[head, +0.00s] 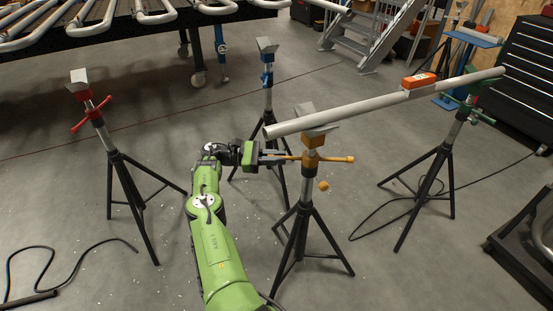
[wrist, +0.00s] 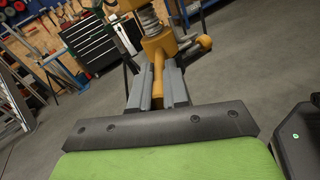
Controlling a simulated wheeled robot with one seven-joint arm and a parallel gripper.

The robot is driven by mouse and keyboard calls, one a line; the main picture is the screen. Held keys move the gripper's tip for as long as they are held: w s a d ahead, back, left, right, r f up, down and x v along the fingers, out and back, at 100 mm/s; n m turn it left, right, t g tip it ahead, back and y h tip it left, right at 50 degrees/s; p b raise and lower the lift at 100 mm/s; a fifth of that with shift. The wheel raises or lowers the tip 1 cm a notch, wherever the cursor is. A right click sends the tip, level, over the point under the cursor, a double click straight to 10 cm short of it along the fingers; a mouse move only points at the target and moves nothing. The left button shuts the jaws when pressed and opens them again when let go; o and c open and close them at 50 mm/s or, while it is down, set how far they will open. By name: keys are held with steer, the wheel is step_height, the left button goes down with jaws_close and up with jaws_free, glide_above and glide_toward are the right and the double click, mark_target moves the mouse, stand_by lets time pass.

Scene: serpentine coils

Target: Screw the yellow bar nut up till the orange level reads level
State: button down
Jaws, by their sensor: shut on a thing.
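The yellow bar nut (head: 312,159) sits on the post of the near tripod stand, its bar roughly level. It also shows in the wrist view (wrist: 157,45). My gripper (head: 278,157) is shut on the left arm of this bar, which lies between the two grey fingers (wrist: 158,92) in the wrist view. A long grey pipe (head: 365,106) rests on the yellow stand's V-head and on the green stand's head (head: 474,82), higher at its right end. The orange level (head: 419,80) lies on the pipe; its reading is too small to tell.
A red-nut stand (head: 92,112) stands at left and a blue-nut stand (head: 267,75) behind my gripper, both with empty heads. A table with bent pipes (head: 110,30) is at the back left. Black cables lie on the floor, and a dark tool cabinet (head: 520,80) stands at right.

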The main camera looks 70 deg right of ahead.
stand_by(0.3)
steer(key=c, duration=1.1)
jaws_free()
step_height(320, 180, up, 10)
steer(key=p, duration=0.3)
steer(key=shift+p, duration=0.35)
